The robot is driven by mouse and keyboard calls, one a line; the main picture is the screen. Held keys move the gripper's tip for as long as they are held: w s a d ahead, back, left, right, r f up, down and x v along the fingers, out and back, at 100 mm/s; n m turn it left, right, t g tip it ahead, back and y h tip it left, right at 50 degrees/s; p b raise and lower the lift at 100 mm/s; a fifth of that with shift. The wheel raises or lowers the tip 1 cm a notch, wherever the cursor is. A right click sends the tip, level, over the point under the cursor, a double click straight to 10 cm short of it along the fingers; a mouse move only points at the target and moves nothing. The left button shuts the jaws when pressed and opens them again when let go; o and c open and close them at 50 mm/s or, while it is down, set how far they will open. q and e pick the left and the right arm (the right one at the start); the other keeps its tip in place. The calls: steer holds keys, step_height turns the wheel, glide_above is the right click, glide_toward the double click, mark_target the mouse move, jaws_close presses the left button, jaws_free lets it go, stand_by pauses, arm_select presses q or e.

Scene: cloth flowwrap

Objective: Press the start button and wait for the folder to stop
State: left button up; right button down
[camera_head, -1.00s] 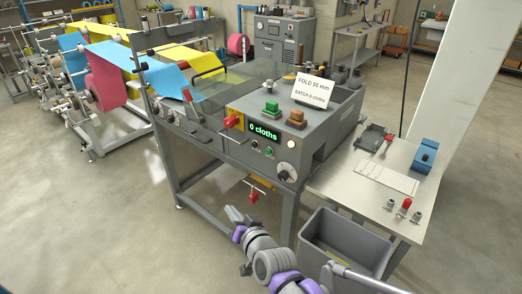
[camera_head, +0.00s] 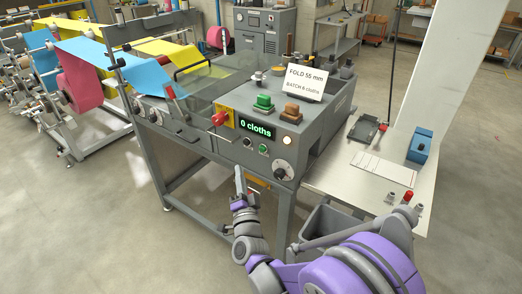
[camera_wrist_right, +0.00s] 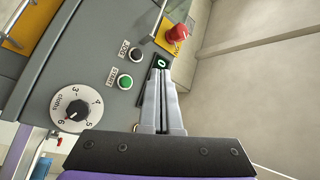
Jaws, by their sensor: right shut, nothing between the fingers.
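The grey folder machine (camera_head: 215,155) stands in the middle of the head view. Its display (camera_head: 256,127) reads "0 cloths" in green. The green start button (camera_head: 263,149) is below the display; it also shows in the right wrist view (camera_wrist_right: 125,82), labelled START. My right gripper (camera_head: 238,170) is in front of the panel, below and left of the button. In the right wrist view its fingers (camera_wrist_right: 160,72) are shut and empty. Their tips overlap the display, to the right of the start button, with no visible contact on the button. My left gripper is not in view.
A black jog button (camera_wrist_right: 136,54) sits beside the start button. A red stop knob (camera_wrist_right: 177,34) on yellow and a numbered cloths dial (camera_wrist_right: 76,113) flank them. A side table (camera_head: 335,183) with a blue block (camera_head: 420,146) and a grey bin (camera_head: 325,222) stand right.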

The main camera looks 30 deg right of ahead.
mark_target(262, 149)
steer(key=w+d, duration=0.3)
steer(key=d, duration=0.5)
steer(key=shift+w+p, duration=0.2)
steer(key=shift+p, duration=0.25)
steer(key=shift+d, duration=0.1)
stand_by(1.6)
steer(key=shift+w+d, duration=0.15)
steer(key=shift+d, duration=0.15)
